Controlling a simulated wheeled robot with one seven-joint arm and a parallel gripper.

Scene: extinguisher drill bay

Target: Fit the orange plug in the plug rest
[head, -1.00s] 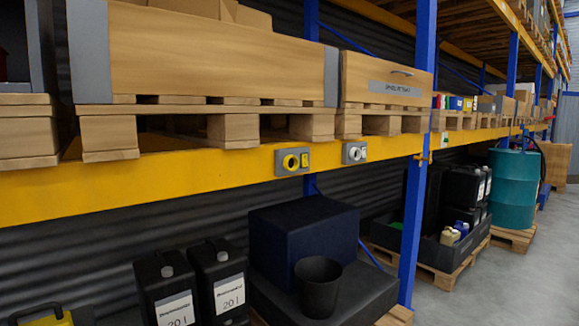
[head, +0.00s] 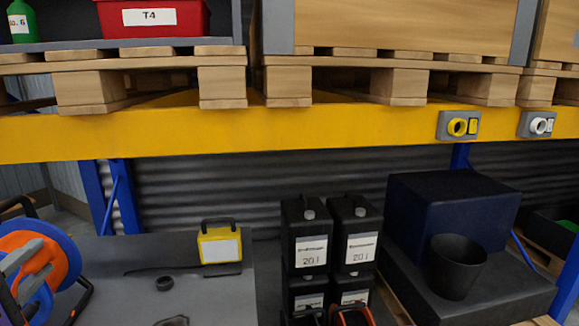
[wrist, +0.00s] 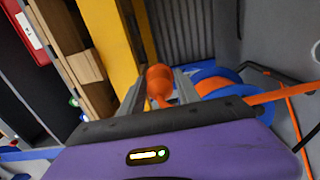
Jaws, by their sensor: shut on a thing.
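The orange plug (wrist: 159,84) is between the fingers of my gripper (wrist: 160,76) in the wrist view, and my gripper is shut on it. In the head view my gripper (head: 34,268) is partly in view at the left edge, in front of a blue and orange reel (head: 62,262). Two grey boxes are on the yellow beam at the right, one with a yellow ring (head: 458,127) and one with a white ring (head: 540,126). A small black ring (head: 164,284) lies on the grey surface below. I cannot tell which of these is the plug rest.
Orange cable (wrist: 285,93) shows behind my gripper.

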